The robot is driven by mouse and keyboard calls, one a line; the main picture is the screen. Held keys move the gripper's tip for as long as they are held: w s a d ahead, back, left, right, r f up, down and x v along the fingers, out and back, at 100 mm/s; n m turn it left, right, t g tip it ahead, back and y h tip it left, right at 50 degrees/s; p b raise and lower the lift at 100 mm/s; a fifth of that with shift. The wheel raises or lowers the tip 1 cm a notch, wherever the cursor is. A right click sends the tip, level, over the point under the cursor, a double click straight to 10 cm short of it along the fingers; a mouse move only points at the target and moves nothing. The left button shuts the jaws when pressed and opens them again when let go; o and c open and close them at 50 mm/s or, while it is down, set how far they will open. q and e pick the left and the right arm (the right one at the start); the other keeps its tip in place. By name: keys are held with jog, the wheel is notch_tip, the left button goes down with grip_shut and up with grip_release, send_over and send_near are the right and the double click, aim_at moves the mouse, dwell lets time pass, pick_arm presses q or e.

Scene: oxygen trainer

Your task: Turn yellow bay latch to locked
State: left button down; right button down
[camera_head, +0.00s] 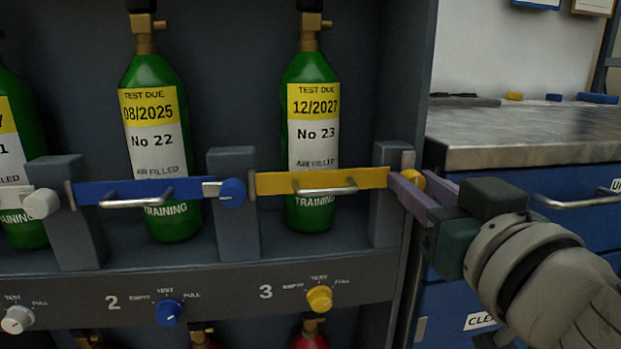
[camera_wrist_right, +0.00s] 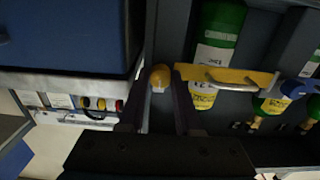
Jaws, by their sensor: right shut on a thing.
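The yellow bay bar (camera_head: 280,183) crosses in front of the green cylinder No 23 (camera_head: 312,125), with a metal handle on it. The yellow latch knob (camera_head: 418,181) is at the bar's right end, on the grey post. My right gripper (camera_head: 412,192) comes in from the right and is shut on this knob, its fingers partly covering it. In the right wrist view the yellow knob (camera_wrist_right: 160,77) shows between the fingertips (camera_wrist_right: 163,82), with the yellow bar (camera_wrist_right: 225,76) to its right. The latch's exact angle is hard to tell. My left gripper is out of view.
A blue bar (camera_head: 150,191) with a blue knob (camera_head: 233,193) closes the bay to the left, before cylinder No 22 (camera_head: 152,95). A yellow dial (camera_head: 319,298) sits on the panel below. A worktop (camera_head: 520,135) over blue drawers stands close on the right.

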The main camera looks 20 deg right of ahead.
jog(key=n, duration=0.3)
jog(key=shift+r, duration=0.1)
jog(key=n+p, duration=0.1)
jog(key=n, duration=0.4)
jog(key=shift+a+n, duration=0.1)
jog(key=shift+n, duration=0.2)
jog(key=n+p, duration=0.1)
jog(key=n, duration=0.3)
jog(key=shift+n, duration=0.3)
jog(key=n, duration=0.4)
jog(key=shift+n+p, duration=0.3)
jog(key=shift+p, duration=0.1)
jog(key=c, duration=0.6)
grip_release()
jog(key=shift+f, duration=0.2)
